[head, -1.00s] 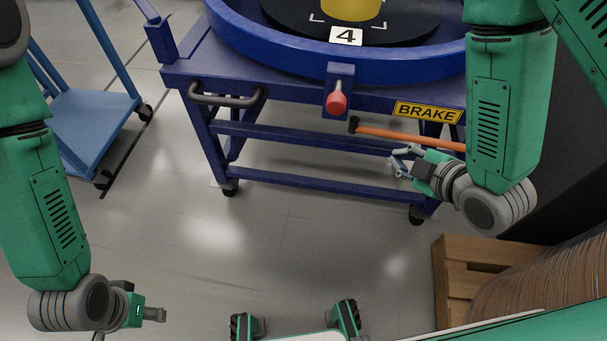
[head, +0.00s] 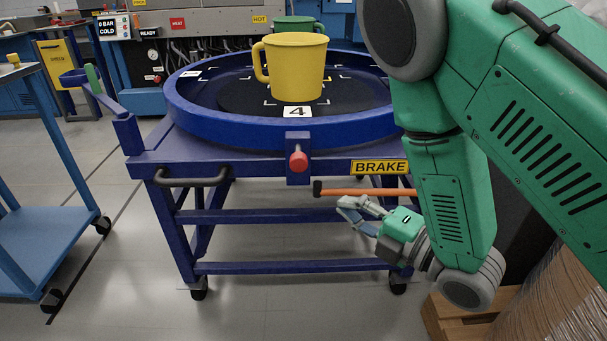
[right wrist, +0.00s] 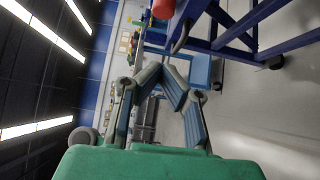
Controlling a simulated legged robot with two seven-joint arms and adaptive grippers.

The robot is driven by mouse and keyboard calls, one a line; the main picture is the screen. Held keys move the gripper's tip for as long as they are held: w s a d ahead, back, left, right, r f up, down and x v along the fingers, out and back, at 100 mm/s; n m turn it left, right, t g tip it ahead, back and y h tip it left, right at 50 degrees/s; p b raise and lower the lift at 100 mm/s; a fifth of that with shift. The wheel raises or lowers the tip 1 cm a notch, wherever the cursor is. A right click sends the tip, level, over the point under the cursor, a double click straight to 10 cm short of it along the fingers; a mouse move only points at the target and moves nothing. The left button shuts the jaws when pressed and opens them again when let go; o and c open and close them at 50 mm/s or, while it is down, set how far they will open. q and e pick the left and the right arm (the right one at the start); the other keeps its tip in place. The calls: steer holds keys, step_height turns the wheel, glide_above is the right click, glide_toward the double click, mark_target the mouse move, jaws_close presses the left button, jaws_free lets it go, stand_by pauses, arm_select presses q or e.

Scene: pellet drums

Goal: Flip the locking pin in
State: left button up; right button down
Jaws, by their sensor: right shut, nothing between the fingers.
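The locking pin shows as a red knob (head: 298,161) on a blue bracket (head: 298,179) at the front of the round blue turntable (head: 240,133). The red knob also shows at the top edge of the right wrist view (right wrist: 163,8). My right gripper (head: 342,206) is shut and empty, below and right of the knob and apart from it. In the head view it lies just under the orange brake lever (head: 365,192); I cannot tell how near it is in depth. Its fingers (right wrist: 163,72) meet in the right wrist view. My left gripper is out of view.
A yellow mug-shaped drum (head: 297,68) stands at position 4, with a green one (head: 298,23) behind. The yellow BRAKE label (head: 379,167) is above the lever. A black handle (head: 192,181) is at left. A light-blue cart (head: 45,235) and a wooden pallet (head: 452,318) flank the stand.

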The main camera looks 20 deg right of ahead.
mark_target(304, 162)
steer(key=b+x, duration=0.1)
steer(key=x, duration=0.3)
steer(key=d+x, duration=0.1)
steer(key=x, duration=0.3)
steer(key=w+b+x, duration=0.1)
steer(key=x, duration=0.3)
steer(key=shift+w+d+b, duration=0.1)
steer(key=shift+d+b, duration=0.25)
steer(key=shift+w+d, duration=0.3)
steer(key=shift+d, duration=0.05)
steer(key=shift+w+a, duration=0.15)
steer(key=shift+a, duration=0.35)
steer(key=w, duration=0.1)
steer(key=w+d, duration=0.1)
steer(key=w, duration=0.1)
steer(key=shift+d, duration=0.15)
steer(key=shift+d+r, duration=0.15)
steer(key=shift+w, duration=0.1)
